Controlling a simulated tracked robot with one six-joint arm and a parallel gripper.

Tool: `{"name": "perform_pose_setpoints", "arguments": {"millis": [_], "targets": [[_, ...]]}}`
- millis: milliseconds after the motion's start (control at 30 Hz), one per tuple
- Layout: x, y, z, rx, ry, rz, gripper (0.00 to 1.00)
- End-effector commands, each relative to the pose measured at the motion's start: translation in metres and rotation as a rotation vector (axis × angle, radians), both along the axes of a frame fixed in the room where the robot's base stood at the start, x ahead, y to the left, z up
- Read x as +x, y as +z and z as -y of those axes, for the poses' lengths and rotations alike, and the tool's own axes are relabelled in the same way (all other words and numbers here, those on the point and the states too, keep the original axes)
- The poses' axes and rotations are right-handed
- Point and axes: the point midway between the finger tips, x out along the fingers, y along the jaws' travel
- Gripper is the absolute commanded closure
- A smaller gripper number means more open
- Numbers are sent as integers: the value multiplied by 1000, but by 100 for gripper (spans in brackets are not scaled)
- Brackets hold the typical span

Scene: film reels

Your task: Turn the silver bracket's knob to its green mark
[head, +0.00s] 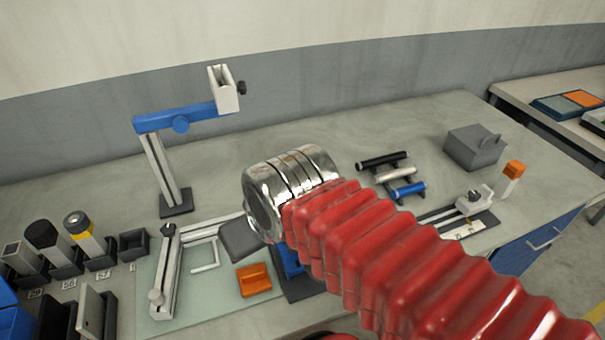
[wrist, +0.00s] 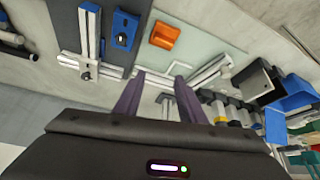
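Silver bars (wrist: 208,72) also show on the mat in the wrist view, beyond my fingers. Another silver rail assembly (wrist: 84,38) with a dark knob (wrist: 86,75) stands at upper left there; I cannot tell which the task means. No green mark can be made out. My gripper (wrist: 160,77) is open and empty, fingers apart above the bench; its tips are hidden in the head view.
A blue-armed stand (head: 185,118) rises at the back left. An orange block (head: 254,279) sits on the mat. Labelled holders with cylinders (head: 85,235) line the left. Reels or rolls (head: 395,173), a grey box (head: 475,147) and a small rail fixture (head: 472,203) are at right.

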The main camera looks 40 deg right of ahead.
Motion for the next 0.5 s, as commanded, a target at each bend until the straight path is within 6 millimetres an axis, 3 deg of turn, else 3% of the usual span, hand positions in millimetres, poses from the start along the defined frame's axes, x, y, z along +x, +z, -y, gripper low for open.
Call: {"name": "perform_pose_setpoints", "arguments": {"millis": [267,500], "targets": [[18,14,7,-49,60,-42,58],[55,34,36,-135,195,-131,58]]}}
